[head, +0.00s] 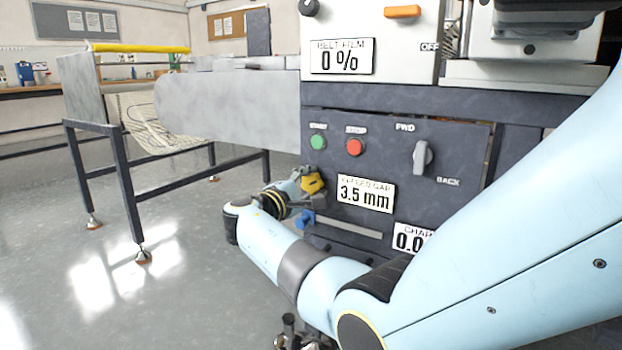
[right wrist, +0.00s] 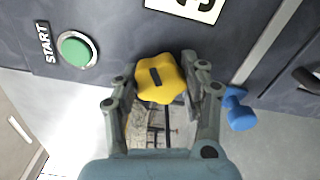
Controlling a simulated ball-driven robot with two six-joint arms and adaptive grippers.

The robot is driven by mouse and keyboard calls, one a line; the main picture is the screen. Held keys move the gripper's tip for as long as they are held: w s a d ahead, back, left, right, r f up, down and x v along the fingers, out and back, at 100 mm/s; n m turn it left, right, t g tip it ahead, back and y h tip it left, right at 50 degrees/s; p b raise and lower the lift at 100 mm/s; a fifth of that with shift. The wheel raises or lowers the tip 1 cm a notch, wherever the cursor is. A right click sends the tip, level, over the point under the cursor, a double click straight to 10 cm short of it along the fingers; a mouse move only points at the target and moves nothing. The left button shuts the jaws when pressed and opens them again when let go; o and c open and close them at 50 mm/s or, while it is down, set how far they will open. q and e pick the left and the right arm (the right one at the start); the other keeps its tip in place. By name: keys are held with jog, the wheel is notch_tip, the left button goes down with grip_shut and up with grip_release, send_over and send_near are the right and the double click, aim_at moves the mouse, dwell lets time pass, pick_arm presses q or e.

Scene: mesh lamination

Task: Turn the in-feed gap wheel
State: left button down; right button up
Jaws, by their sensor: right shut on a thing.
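The in-feed gap wheel is a yellow lobed knob (right wrist: 162,78) with a dark slot, seen in the right wrist view. It also shows in the head view (head: 312,182), low on the left of the dark panel. My right gripper (right wrist: 160,85) has its two fingers on either side of the wheel and is shut on it. In the head view my right gripper (head: 300,188) partly hides the wheel. The gap display (head: 366,194) beside the wheel reads 3.5 mm. My left gripper is not in view.
A green start button (head: 318,142) and a red stop button (head: 355,147) sit above the wheel. A grey selector (head: 422,157) is to the right. A blue knob (right wrist: 238,108) lies close to my right finger.

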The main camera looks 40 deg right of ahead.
jog(key=n+p, duration=0.1)
jog(key=n, duration=0.2)
jog(key=shift+n, duration=0.3)
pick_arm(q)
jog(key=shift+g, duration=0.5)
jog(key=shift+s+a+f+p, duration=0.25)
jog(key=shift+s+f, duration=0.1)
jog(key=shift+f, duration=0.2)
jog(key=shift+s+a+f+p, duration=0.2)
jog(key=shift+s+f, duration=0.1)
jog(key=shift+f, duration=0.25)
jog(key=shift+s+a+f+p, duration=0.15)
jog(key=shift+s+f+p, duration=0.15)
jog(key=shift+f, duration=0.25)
pick_arm(e)
jog(key=shift+a+f+n, duration=0.1)
jog(key=shift+n, duration=1.5)
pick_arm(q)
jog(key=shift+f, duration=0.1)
pick_arm(e)
jog(key=o, duration=1.2)
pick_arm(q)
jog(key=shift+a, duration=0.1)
pick_arm(e)
jog(key=v, duration=1.2)
jog(key=shift+f, duration=0.1)
